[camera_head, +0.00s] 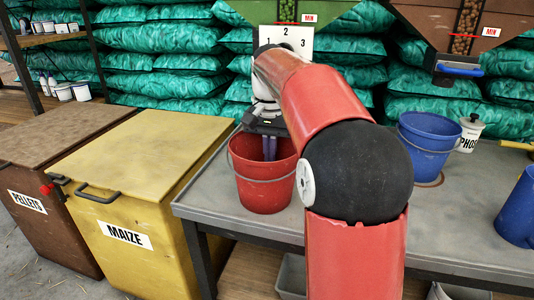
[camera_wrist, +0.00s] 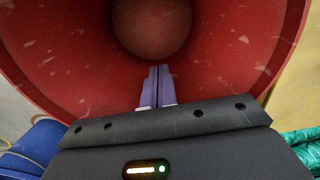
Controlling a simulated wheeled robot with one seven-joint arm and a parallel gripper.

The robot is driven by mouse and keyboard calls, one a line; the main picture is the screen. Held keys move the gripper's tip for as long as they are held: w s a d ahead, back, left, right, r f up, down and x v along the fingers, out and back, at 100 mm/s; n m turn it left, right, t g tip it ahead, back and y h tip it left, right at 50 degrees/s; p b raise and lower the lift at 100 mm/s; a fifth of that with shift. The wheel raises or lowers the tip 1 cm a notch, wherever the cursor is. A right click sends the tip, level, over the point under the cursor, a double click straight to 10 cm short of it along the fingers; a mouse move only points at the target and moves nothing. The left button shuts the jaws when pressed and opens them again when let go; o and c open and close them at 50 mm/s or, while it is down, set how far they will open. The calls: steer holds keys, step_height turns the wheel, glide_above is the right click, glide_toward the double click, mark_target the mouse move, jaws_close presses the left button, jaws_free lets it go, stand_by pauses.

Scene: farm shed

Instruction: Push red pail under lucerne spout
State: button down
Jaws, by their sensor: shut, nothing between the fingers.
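The red pail (camera_head: 264,192) stands upright near the left end of the grey bench (camera_head: 450,225). My gripper (camera_head: 270,156) points down into its open mouth, fingers shut and empty. In the wrist view, the shut fingertips (camera_wrist: 160,72) show inside the pail (camera_wrist: 55,60), with its round floor (camera_wrist: 152,22) beyond. Contact with the wall cannot be told. A green hopper (camera_head: 262,8) with green contents in its window hangs at the top, behind the pail. A numbered white board (camera_head: 300,42) is below it. My arm hides part of this area, and no lucerne label or spout mouth is visible.
A brown hopper (camera_head: 420,18) with a blue handle (camera_head: 460,70) hangs at right. Blue pails (camera_head: 428,145) (camera_head: 518,210) and a white PHOS tub (camera_head: 470,133) stand on the bench's right. The yellow MAIZE bin (camera_head: 140,160) is left of the bench.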

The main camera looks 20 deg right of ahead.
steer(key=shift+w+d, duration=0.15)
steer(key=shift+w, duration=0.05)
steer(key=w+d+p, duration=0.1)
steer(key=p, duration=0.1)
steer(key=w+d+p, duration=0.1)
steer(key=w, duration=0.1)
steer(key=shift+d+p, duration=0.15)
steer(key=shift+p, duration=0.2)
stand_by(0.3)
